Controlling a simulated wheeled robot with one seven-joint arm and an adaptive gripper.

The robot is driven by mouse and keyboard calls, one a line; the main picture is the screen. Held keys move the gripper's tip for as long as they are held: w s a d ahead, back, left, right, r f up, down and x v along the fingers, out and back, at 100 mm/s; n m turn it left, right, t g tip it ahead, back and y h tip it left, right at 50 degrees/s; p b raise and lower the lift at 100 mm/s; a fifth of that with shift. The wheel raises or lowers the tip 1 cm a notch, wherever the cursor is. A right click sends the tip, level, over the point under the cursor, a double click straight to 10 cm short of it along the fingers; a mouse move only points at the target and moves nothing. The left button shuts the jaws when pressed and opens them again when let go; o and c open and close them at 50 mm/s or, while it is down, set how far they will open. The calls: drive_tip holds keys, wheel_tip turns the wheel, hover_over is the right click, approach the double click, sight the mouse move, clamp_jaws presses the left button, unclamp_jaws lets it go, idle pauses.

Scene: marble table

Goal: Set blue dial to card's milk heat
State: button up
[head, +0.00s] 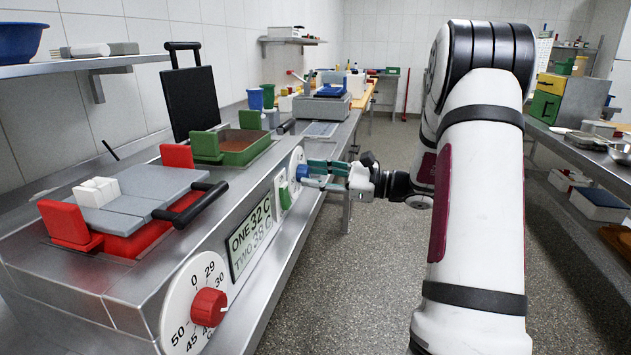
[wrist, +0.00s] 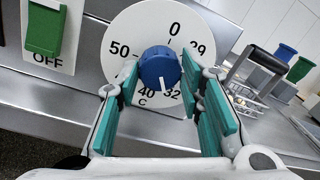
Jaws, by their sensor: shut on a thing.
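The blue dial (wrist: 159,68) is a round knob on a white scale plate (wrist: 128,30) marked 0, 29, 32, 40 and 50, on the front of the steel counter. Its white mark points down, between 40 and 32. My gripper (wrist: 161,76) is shut on the blue dial, with a teal finger on each side. In the head view my gripper (head: 312,174) reaches the plate from the right. The display (head: 251,236) reads ONE 32 C and TWO 38 C. I cannot make out a card with a milk heat in either view.
A red dial (head: 208,307) sits on a nearer scale plate. A green switch (wrist: 45,29) marked OFF is left of the blue dial. Red and green units with black handles stand on the counter.

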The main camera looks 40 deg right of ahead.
drive_tip(key=n+b, duration=0.1)
drive_tip(key=n, duration=0.1)
drive_tip(key=n+b, duration=0.4)
drive_tip(key=shift+f+n+y, duration=0.3)
drive_tip(key=n+b, duration=0.4)
drive_tip(key=shift+n+b, duration=0.3)
drive_tip(key=shift+n, duration=0.1)
drive_tip(key=shift+r, duration=0.1)
drive_tip(key=o, duration=1.2)
drive_tip(key=shift+s+d, duration=0.1)
drive_tip(key=v, duration=1.2)
drive_tip(key=shift+r, duration=0.1)
